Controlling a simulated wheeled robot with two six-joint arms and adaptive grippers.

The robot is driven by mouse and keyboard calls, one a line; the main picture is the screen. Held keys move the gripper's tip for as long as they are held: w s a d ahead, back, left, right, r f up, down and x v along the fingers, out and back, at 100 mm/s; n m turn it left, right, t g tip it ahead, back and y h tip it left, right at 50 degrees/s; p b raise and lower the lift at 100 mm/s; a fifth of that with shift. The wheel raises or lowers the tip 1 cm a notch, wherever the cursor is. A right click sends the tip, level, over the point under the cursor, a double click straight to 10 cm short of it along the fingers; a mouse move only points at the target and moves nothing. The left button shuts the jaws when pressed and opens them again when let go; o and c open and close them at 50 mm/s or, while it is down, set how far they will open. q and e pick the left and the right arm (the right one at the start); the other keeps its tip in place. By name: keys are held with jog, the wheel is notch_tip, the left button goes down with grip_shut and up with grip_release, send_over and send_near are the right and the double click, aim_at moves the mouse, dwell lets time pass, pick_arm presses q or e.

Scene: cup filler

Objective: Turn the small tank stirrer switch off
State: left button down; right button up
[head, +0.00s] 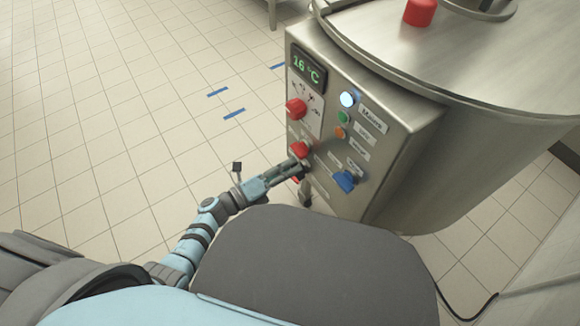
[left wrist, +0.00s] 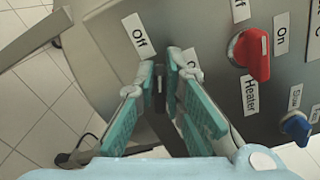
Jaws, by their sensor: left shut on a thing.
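The steel control panel (head: 392,130) of the tank (head: 460,70) faces me in the head view. My left gripper (head: 303,165) is at the lower left of the panel, just below a red knob (head: 300,149). In the left wrist view my left gripper (left wrist: 163,78) is shut on a small dark switch (left wrist: 160,88), mostly hidden between the fingers. An "Off" label (left wrist: 138,35) lies just above the fingertips. Another label is partly covered by a finger, so which way the switch points is hard to tell. My right gripper is not in view.
The heater's red knob (left wrist: 251,55) and a blue knob (left wrist: 296,127) are right of the fingers. Above in the head view are another red knob (head: 296,109), a 16 °C display (head: 308,69) and a lit button (head: 347,99). Tiled floor (head: 110,120) is clear on the left.

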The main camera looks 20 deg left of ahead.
pick_arm(q)
jog(key=n, duration=0.3)
jog(key=shift+f, duration=0.3)
jog(key=shift+f+n, duration=0.1)
jog(key=shift+n, duration=0.7)
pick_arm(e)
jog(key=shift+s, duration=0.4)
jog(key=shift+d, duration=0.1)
pick_arm(q)
jog(key=c, duration=1.7)
grip_release()
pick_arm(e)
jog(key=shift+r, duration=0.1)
pick_arm(q)
jog(key=shift+a, duration=0.1)
jog(key=v, duration=1.2)
jog(key=shift+n, duration=0.3)
